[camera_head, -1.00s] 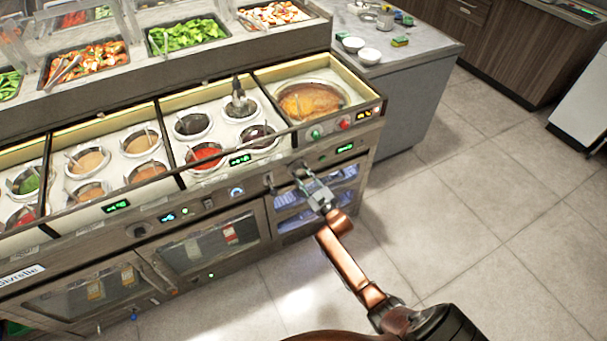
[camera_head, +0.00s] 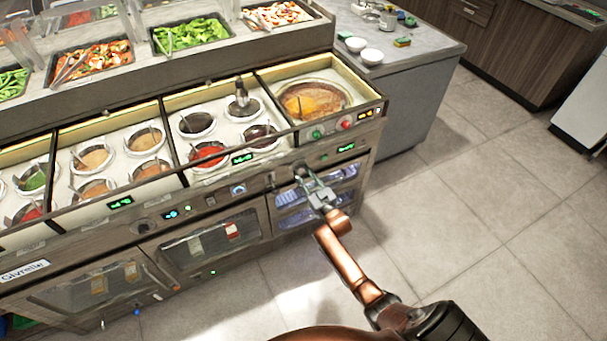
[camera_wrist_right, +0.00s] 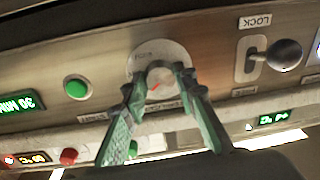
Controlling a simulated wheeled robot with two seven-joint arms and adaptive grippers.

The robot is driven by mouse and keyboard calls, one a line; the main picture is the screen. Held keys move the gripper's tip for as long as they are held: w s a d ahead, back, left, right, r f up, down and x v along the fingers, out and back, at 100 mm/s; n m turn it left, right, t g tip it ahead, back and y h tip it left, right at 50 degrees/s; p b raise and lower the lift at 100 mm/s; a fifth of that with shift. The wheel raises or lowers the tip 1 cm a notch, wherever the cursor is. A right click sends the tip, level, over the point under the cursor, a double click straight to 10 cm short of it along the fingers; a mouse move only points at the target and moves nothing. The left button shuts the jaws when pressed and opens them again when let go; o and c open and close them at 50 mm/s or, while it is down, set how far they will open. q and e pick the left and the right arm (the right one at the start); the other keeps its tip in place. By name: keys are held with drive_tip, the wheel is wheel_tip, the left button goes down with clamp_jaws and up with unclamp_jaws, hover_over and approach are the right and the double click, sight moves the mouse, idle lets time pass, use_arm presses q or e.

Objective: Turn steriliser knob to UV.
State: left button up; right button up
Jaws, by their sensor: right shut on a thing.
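In the right wrist view, the steriliser knob (camera_wrist_right: 159,78) is a pale round knob with a red pointer mark, on a pale round dial plate (camera_wrist_right: 149,56). The green fingers of my right gripper (camera_wrist_right: 163,84) are closed on it from both sides. The lettering around the dial is too small and partly covered to read. In the head view, my right gripper (camera_head: 307,178) reaches the front panel above a blue-lit glass-fronted cabinet (camera_head: 318,203), and it hides the knob. My left gripper is not in view.
Beside the knob in the wrist view are a green button (camera_wrist_right: 76,89), a green 30 MIN display (camera_wrist_right: 22,103) and a LOCK lever with a dark ball (camera_wrist_right: 286,55). A rail (camera_wrist_right: 220,112) runs along the panel. In the head view, the tiled floor (camera_head: 470,240) at right is clear.

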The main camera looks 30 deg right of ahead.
drive_tip(key=o, duration=1.2)
drive_tip(key=shift+c, duration=0.2)
drive_tip(key=s, duration=1.2)
drive_tip(key=shift+a+f, duration=0.35)
drive_tip(key=shift+f, duration=0.1)
